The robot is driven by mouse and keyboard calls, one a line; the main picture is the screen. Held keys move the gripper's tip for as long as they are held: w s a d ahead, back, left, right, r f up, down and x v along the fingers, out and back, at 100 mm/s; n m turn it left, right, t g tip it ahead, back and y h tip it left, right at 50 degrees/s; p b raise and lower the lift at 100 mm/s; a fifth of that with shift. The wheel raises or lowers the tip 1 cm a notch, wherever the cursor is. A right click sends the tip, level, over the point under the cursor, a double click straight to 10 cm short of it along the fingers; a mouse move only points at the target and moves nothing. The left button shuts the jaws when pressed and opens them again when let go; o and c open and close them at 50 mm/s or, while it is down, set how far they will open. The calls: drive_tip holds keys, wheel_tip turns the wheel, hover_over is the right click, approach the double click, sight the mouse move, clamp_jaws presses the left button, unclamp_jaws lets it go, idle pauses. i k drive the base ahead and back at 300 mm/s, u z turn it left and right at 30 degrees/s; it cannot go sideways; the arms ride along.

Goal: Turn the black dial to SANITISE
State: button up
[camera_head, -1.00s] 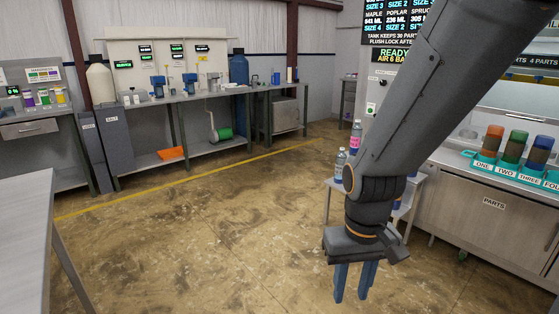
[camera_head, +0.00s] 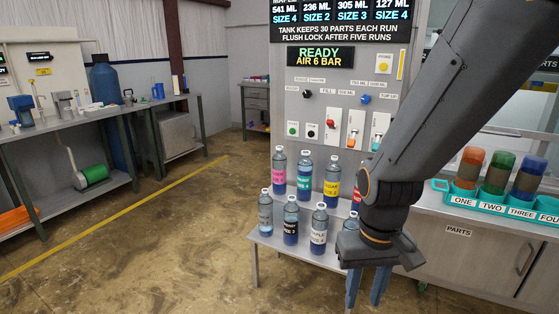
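The black dial (camera_head: 307,93) is on the grey upright machine panel (camera_head: 340,80), left of centre, below the dark READY / AIR 6 BAR display (camera_head: 320,56). Small labels sit around it, too small to read surely, so I cannot tell which one its pointer faces. My gripper (camera_head: 367,292) hangs fingers down at the lower right, well below the dial and apart from it. Its two blue fingers stand apart with nothing seen between them; their tips are near the bottom edge.
Several labelled bottles (camera_head: 305,175) stand on a low table (camera_head: 270,238) below the panel. A blue knob (camera_head: 365,99), buttons and red, orange and teal switches share the panel. A parts counter (camera_head: 470,240) with coloured cups is at right. Floor at left is clear.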

sight(306, 93)
drive_tip(key=z, duration=0.25)
drive_tip(key=i, duration=1.8)
drive_tip(key=u, duration=0.35)
